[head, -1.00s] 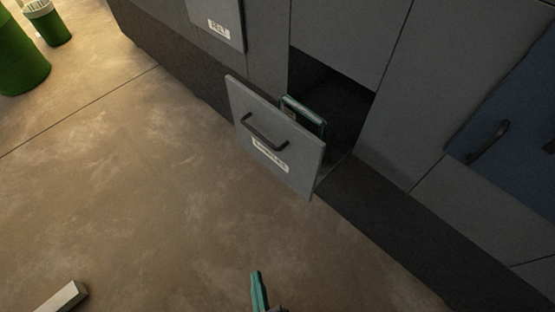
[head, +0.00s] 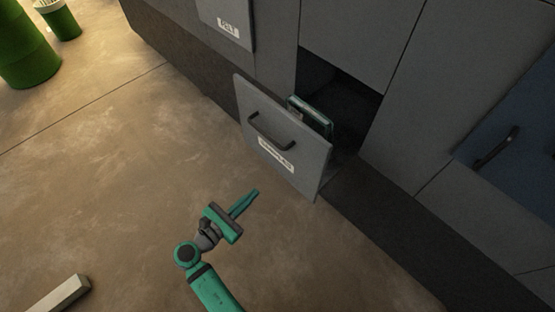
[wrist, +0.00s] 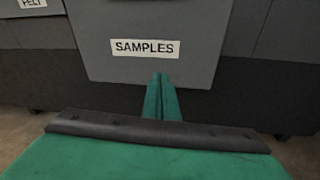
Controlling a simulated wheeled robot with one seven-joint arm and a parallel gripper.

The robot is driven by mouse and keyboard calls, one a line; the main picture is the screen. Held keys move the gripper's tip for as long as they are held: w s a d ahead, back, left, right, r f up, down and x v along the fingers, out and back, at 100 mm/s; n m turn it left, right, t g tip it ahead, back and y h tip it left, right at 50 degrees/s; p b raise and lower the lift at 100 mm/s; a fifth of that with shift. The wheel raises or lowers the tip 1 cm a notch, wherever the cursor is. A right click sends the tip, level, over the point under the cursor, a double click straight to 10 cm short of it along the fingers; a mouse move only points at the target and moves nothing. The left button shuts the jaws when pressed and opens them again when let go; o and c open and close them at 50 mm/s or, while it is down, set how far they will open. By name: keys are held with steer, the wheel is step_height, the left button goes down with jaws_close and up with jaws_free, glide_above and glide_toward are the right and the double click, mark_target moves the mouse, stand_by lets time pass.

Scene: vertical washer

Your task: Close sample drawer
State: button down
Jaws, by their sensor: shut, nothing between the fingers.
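The sample drawer (head: 290,170) stands pulled out from the grey machine, with a dark handle (head: 268,135) on its front. In the wrist view its front (wrist: 205,70) carries a white label reading SAMPLES (wrist: 145,48). A teal item (head: 312,112) shows inside, behind the front panel. My green gripper (head: 255,193) is shut and empty, in front of the drawer and pointing at its lower part. In the wrist view the fingertips (wrist: 160,78) overlap the panel just below the label. I cannot tell whether they touch; in the head view they look apart from it.
The grey machine (head: 420,130) fills the right side, with a blue panel (head: 505,125) and another drawer labelled FELT (head: 228,28). Green bins (head: 25,50) stand far left. A pale block (head: 60,295) lies at bottom left. The floor before the drawer is clear.

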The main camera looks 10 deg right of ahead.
step_height(320, 180, up, 5)
steer(key=w+a+h, duration=0.1)
steer(key=h, duration=0.2)
glide_toward(285, 154)
steer(key=shift+g, duration=0.3)
steer(key=x, duration=0.6)
steer(key=shift+w+d+r, duration=0.1)
steer(key=shift+w+r, duration=0.05)
steer(key=shift+w, duration=0.05)
steer(key=shift+d, duration=0.1)
